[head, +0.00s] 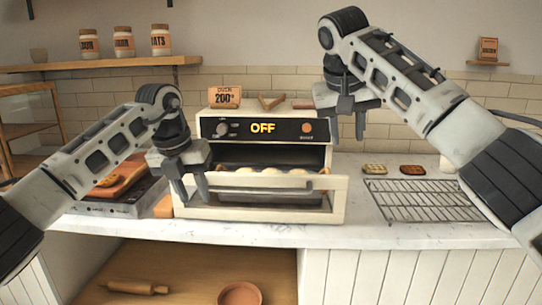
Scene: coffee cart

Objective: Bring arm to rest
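My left gripper (191,198) hangs in front of the left side of the toaster oven (207,153). Its two fingers point down and stand apart, with nothing seen between them. My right gripper (347,137) is higher up, beside the oven's upper right. Its fingers also point down, apart and empty, with the wall tiles behind them. The oven's display reads OFF. Its front frame (338,203) stands forward of the body, and pale rounded food (270,171) shows inside. The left gripper hides part of the oven's left front.
A wire rack (425,207) lies on the counter at right, with small baked pieces (375,169) behind it. A board with food (122,178) is at left behind my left arm. Jars (160,40) stand on the upper shelf. A rolling pin (135,287) and bowl (239,294) sit below.

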